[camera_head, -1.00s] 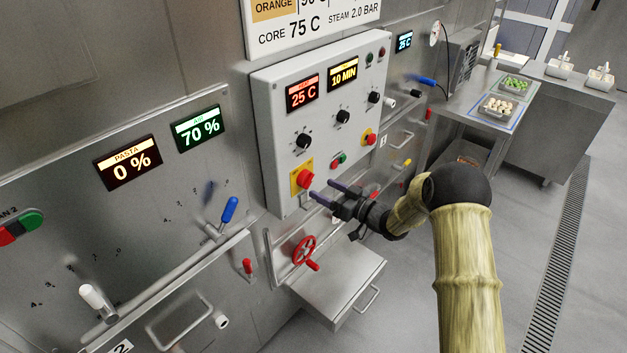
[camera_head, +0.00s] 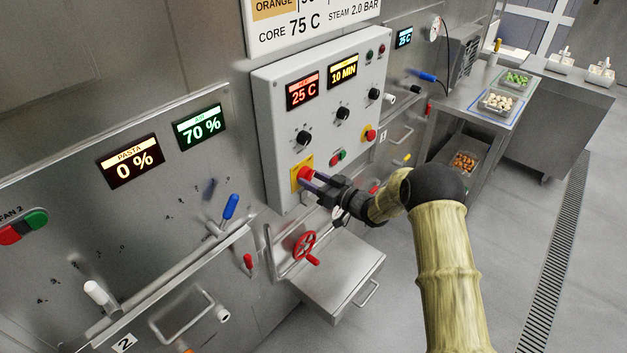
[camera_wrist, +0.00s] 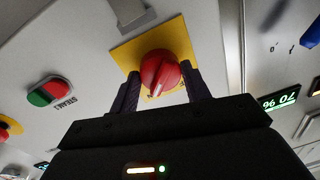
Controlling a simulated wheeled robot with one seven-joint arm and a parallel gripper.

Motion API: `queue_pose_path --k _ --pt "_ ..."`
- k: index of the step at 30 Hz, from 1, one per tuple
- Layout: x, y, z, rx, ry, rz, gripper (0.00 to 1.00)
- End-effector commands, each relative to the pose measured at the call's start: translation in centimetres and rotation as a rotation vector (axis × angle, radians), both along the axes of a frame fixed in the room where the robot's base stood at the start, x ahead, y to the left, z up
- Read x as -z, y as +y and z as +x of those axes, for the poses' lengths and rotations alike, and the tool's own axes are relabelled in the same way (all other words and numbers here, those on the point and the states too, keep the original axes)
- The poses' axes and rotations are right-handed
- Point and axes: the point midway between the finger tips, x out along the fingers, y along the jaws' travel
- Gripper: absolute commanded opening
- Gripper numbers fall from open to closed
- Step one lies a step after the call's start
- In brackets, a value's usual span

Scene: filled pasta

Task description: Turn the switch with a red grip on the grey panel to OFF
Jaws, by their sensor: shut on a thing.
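The switch with the red grip (camera_wrist: 160,74) sits on a yellow plate (camera_wrist: 182,36) on the grey panel (camera_head: 283,150). In the head view the red grip (camera_head: 305,174) shows at the panel's lower left, partly hidden by my fingers. My gripper (camera_head: 311,179) reaches it from the right. In the wrist view my gripper (camera_wrist: 160,88) has one dark finger on each side of the red grip, shut on it. The grip's ridge is tilted in that view. The plate's lettering is too small to read, so I cannot tell which position the switch is in.
A red and green button pair (camera_wrist: 50,93) and black knobs (camera_head: 303,138) are on the same panel. A red handwheel (camera_head: 305,245) and a steel drawer box (camera_head: 338,280) stand below. A blue lever (camera_head: 230,207) is to the left. The floor to the right is clear.

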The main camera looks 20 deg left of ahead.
Motion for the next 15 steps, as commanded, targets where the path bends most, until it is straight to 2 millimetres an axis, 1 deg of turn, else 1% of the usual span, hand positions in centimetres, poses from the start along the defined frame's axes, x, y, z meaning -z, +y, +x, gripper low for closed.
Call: queue_pose_path --k 8,15 --pt "0.12 -0.05 0.04 0.001 -0.036 -0.015 0.24" --pt "0.40 -0.05 0.03 -0.001 -0.140 -0.056 0.24"
